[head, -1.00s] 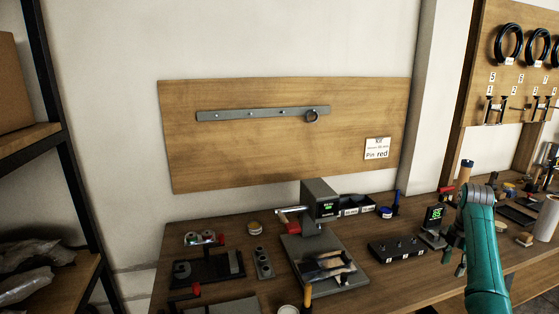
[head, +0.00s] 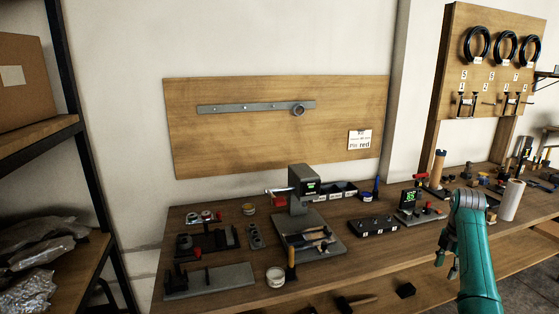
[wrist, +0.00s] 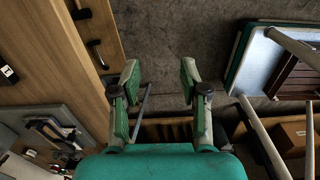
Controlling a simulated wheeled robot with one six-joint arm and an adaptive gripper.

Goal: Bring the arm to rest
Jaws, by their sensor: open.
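My arm stands at the right of the head view, in front of the workbench (head: 345,243). My gripper (head: 446,257) hangs at its end, small and partly hidden by the arm. In the wrist view my gripper (wrist: 158,82) is open, its two green-padded fingers wide apart. Nothing is between the fingertips except the grey floor (wrist: 165,45) further below.
A grey press (head: 303,190), a white jar (head: 275,277) and a paper roll (head: 512,200) stand on the bench. A shelf rack (head: 88,160) is at the left. The wrist view shows metal rails (wrist: 265,135) and a cardboard box (wrist: 290,137) at the right.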

